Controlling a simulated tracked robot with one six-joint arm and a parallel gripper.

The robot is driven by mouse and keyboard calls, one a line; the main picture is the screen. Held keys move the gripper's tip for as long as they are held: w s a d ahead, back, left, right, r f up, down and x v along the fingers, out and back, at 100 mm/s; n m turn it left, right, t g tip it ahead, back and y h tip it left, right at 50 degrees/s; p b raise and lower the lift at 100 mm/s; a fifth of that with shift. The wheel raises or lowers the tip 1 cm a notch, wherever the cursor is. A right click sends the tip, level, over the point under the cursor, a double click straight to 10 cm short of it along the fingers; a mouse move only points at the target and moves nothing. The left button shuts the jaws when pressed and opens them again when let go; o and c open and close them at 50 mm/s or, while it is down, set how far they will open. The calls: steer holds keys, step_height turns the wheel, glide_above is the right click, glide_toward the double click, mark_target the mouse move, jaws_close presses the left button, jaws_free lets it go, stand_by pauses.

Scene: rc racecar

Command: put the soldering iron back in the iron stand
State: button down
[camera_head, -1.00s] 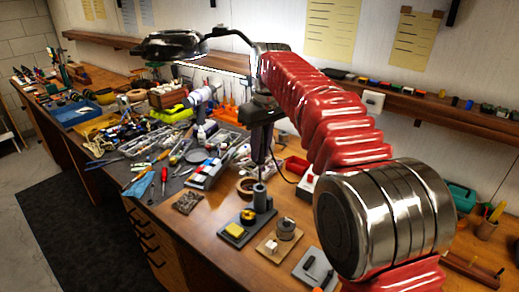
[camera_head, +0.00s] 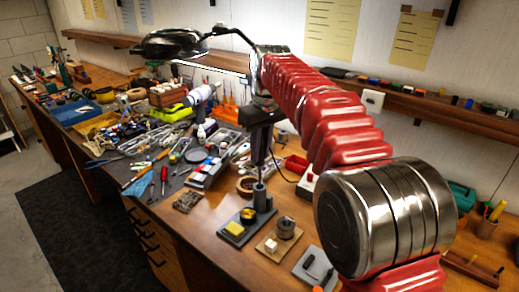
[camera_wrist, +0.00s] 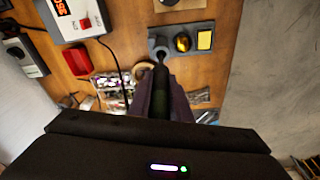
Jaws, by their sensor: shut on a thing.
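My gripper (camera_head: 261,155) is shut on the soldering iron and points down over the bench. The soldering iron (camera_wrist: 160,92) has a dark handle between the two fingers in the wrist view; its thin lower end (camera_head: 259,176) points down in the head view. The iron stand is a dark grey base (camera_head: 226,236) with a yellow sponge and an upright tube holder (camera_head: 263,200). In the wrist view the stand (camera_wrist: 196,28) lies just beyond the fingers, with the iron's end over or at the holder. Whether the tip is inside the holder I cannot tell.
A roll of tape (camera_head: 246,185) stands close behind the stand. A white soldering station (camera_wrist: 72,17) with a red display and a dark cable is nearby. A wooden block with a metal piece (camera_head: 270,244) lies right of the stand. Clutter fills the bench at left.

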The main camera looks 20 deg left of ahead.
mark_target(260, 169)
steer(key=shift+f, duration=4.2)
steer(key=c, duration=1.6)
jaws_free()
steer(key=shift+o, duration=0.4)
steer(key=o, duration=0.4)
steer(key=shift+c, duration=0.2)
steer(key=shift+r, duration=0.2)
steer(key=shift+s+d+r, duration=0.1)
steer(key=shift+d+r, duration=0.05)
steer(key=shift+r, duration=1.3)
steer(key=shift+s+d+r, duration=0.1)
steer(key=shift+d+r, duration=0.05)
steer(key=shift+r, duration=1.25)
steer(key=shift+s+d+r, duration=0.1)
steer(key=shift+d+r, duration=0.05)
steer(key=shift+r, duration=1.3)
